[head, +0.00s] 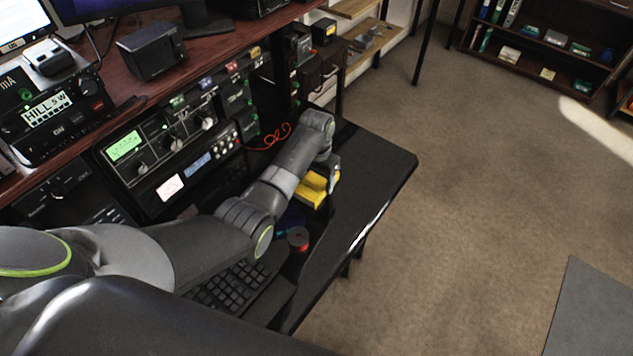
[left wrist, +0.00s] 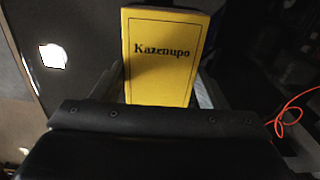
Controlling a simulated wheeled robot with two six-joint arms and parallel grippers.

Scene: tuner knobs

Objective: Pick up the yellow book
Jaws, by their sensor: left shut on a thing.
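The yellow book (left wrist: 163,70) shows in the left wrist view with its cover facing the camera and the word "Kazenupo" on it. My left gripper (left wrist: 162,100) is shut on the book, with a finger on each side of it. In the head view the yellow book (head: 316,188) is at the end of my left arm, over the black desk, partly hidden by my arm and gripper (head: 328,172). I cannot tell whether the book touches the desk. My right gripper is not in view.
The black desk (head: 375,165) is clear to the right of the book. A red roll-like object (head: 298,238) and a keyboard (head: 237,287) lie nearer. Radio equipment (head: 165,150) stands along the left, with an orange-red cable (head: 272,137) behind my arm.

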